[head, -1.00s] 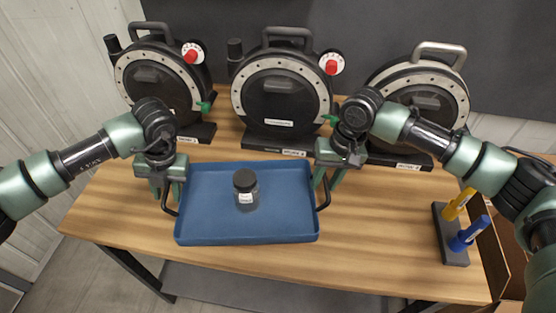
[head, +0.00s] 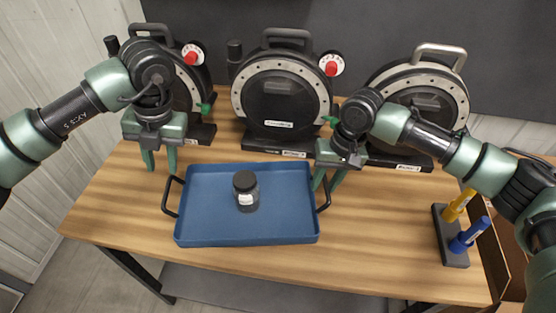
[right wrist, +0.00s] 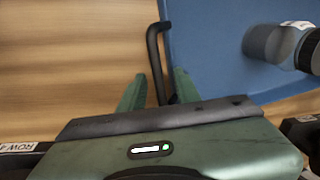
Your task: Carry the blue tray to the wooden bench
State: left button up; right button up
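The blue tray (head: 215,225) lies flat on the wooden bench (head: 370,245), near its front edge. A small dark-lidded jar (head: 246,192) stands upright in the tray. My left gripper (head: 160,165) is open and empty, above and behind the tray's left handle (head: 171,196), clear of it. My right gripper (head: 328,184) is at the tray's right handle (head: 325,195). In the right wrist view, the handle (right wrist: 155,60) runs between the fingers of this gripper (right wrist: 158,85), which stand apart with a gap beside the bar.
Several round black seed meters (head: 281,95) stand along the back of the bench. A dark holder (head: 450,235) with a yellow and a blue tool stands at the right, beside a brown box (head: 500,250). Bare wood lies left and right of the tray.

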notch_tip(320, 180, up, 12)
jog(key=d, duration=0.2)
jog(key=shift+d+f, duration=0.15)
dwell(0.5)
